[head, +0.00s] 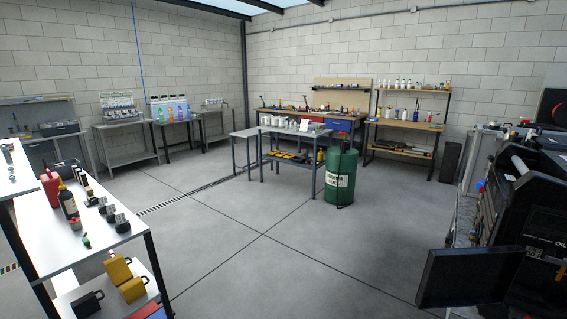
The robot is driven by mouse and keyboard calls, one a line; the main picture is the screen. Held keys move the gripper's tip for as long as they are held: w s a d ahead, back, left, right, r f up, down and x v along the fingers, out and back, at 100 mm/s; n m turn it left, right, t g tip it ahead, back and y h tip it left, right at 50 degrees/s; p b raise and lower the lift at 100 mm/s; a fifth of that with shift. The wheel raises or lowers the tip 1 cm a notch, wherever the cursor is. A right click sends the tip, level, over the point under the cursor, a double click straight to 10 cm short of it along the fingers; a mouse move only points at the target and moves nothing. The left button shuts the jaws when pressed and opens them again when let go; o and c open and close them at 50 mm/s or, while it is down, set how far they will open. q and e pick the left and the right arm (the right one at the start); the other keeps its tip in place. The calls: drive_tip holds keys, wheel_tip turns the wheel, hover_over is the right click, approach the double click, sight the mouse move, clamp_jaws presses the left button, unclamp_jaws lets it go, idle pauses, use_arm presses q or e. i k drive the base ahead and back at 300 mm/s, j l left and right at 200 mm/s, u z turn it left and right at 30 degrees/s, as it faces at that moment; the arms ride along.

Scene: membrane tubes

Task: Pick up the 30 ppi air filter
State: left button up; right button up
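Neither of my grippers is in view. I cannot make out which thing, if any, is the 30 ppi air filter, as small items are too far off to read. Several small items stand on a white-topped bench (45,225) at the near left, among them a red container (51,188), a dark bottle (68,203) and short dark cylinders with light tops (121,223). A central worktable (290,130) carries small pale items, with yellow items (287,156) on its lower shelf.
A green drum (340,178) stands beside the central table. A black machine (530,215) fills the right side, with a dark panel (470,277) in front of it. Benches line the back walls, including a wooden one (405,125). The middle floor (235,240) is clear.

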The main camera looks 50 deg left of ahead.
sight(83, 175)
drive_tip(key=k+j, duration=0.25)
drive_tip(key=j, duration=0.15)
drive_tip(key=k+j, duration=0.2)
drive_tip(key=j, duration=0.2)
drive_tip(key=k+j, duration=0.25)
drive_tip(key=j, duration=0.15)
drive_tip(key=k+j+u, duration=0.1)
drive_tip(key=j, duration=0.3)
drive_tip(key=k+j, duration=0.55)
drive_tip(key=j, duration=0.25)
drive_tip(key=k+j, duration=0.2)
drive_tip(key=j, duration=0.2)
drive_tip(key=k+j+u, duration=0.1)
drive_tip(key=j, duration=0.35)
drive_tip(key=k+j, duration=0.15)
drive_tip(key=j, duration=0.65)
drive_tip(key=k+j+u, duration=0.1)
drive_tip(key=j, duration=0.7)
drive_tip(key=k+j, duration=0.15)
drive_tip(key=j, duration=0.65)
drive_tip(key=k+j+u, duration=0.1)
drive_tip(key=j, duration=0.7)
drive_tip(key=k+j, duration=0.15)
drive_tip(key=j, duration=2.2)
drive_tip(key=i+j+u, duration=0.1)
drive_tip(key=j, duration=0.6)
